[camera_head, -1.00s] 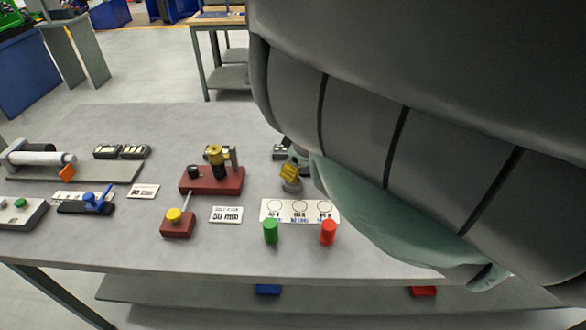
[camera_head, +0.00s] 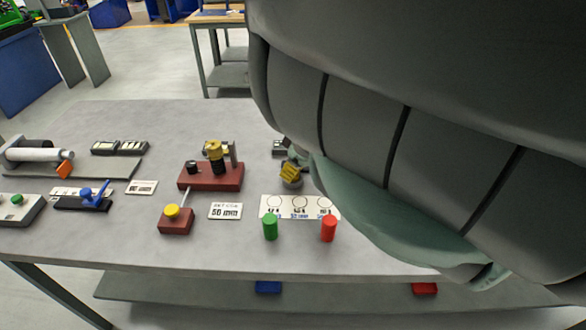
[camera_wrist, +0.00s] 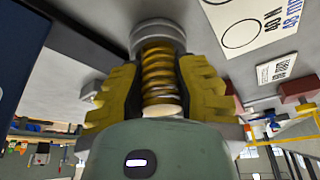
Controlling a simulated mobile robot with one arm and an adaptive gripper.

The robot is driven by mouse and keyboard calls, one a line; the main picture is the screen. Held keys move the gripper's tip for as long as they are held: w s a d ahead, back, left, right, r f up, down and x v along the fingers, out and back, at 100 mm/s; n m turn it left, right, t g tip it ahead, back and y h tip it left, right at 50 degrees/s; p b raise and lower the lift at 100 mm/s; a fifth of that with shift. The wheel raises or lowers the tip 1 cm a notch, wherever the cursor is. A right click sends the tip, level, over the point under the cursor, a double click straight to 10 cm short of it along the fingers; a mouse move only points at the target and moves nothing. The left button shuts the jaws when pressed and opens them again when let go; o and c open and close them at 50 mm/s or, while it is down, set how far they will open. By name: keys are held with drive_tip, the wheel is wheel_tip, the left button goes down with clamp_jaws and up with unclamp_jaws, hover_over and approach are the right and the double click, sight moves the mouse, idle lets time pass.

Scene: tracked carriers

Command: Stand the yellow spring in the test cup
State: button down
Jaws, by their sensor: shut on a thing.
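The yellow spring (camera_wrist: 160,75) is upright between the two yellow-and-black fingers of my gripper (camera_wrist: 158,88) in the wrist view. My gripper is shut on it. The spring's far end meets a round grey cup (camera_wrist: 158,32), which appears to be the test cup; how deep the end sits inside cannot be told. The spring's near end shows a pale flat disc. In the head view, the yellow fingers of my gripper (camera_head: 290,171) are just above the small grey cup (camera_head: 292,184). The spring itself cannot be made out there.
A white card with circles (camera_head: 300,205) lies in front of the cup, with a green cylinder (camera_head: 270,228) and a red cylinder (camera_head: 328,229). A red-based press (camera_head: 211,175) and a red block with a yellow knob (camera_head: 175,222) stand left. My arm hides the table's right side.

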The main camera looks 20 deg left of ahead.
drive_tip(key=shift+c, duration=0.9)
unclamp_jaws()
drive_tip(key=shift+r, duration=0.15)
drive_tip(key=shift+r+p, duration=3.25)
drive_tip(key=shift+r, duration=0.2)
